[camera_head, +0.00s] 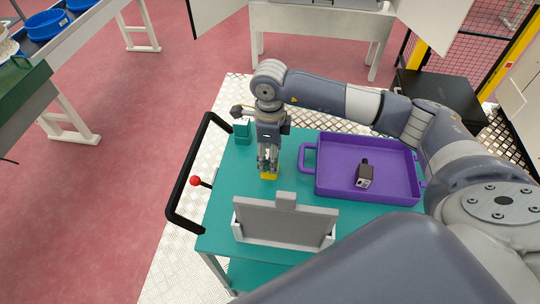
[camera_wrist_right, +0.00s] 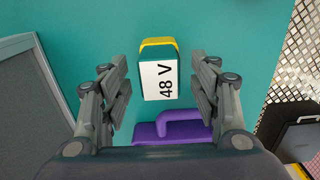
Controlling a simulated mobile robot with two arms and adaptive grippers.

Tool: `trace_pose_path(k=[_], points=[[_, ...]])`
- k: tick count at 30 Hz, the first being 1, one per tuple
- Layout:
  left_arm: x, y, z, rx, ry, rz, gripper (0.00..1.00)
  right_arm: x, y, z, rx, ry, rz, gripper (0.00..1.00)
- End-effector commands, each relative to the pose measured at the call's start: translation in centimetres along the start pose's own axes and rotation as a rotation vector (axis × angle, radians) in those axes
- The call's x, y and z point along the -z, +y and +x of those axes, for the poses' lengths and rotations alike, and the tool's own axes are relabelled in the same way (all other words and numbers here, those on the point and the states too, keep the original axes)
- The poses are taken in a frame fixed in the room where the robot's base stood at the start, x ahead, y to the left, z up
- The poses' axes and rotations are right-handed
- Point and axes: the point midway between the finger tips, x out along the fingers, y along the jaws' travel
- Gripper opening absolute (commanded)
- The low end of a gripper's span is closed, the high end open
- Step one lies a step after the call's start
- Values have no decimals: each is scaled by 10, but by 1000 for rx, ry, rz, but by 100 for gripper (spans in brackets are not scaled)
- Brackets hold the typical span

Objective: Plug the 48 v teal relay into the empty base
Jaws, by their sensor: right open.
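The teal relay marked 48 V lies in the middle of the right wrist view (camera_wrist_right: 158,80), with a yellow end and a white label. In the head view only its yellow part (camera_head: 269,176) shows clearly, under my right gripper (camera_head: 268,160). The right gripper is open, with one finger on each side of the relay in the wrist view (camera_wrist_right: 160,85); gaps show between fingers and relay. I cannot make out an empty base. A grey upright panel in a white holder (camera_head: 285,222) stands at the cart's near side, its other face hidden. My left gripper is not in view.
A purple tray (camera_head: 330,188) on the teal cart top (camera_head: 222,215) holds a small dark box (camera_head: 365,176). A small teal block (camera_head: 242,131) stands at the far left corner.

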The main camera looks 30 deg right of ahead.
Motion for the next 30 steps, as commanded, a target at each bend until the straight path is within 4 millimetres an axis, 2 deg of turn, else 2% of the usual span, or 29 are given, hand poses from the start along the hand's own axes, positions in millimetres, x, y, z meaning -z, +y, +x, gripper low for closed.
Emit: trace_pose_path(k=[1, 6, 12, 14, 19, 30], points=[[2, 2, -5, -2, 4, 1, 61, 0, 1, 5, -4, 2, 0, 57], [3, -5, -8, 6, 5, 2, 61, 0, 1, 19, -1, 0, 0, 57], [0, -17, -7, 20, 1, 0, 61, 0, 0, 20, 0, -1, -1, 57], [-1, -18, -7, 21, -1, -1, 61, 0, 0, 20, 0, -1, -1, 45], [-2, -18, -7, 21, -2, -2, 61, 0, 0, 20, 0, -1, 0, 8], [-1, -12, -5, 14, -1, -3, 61, -1, 0, 16, 2, -2, 0, 8]])
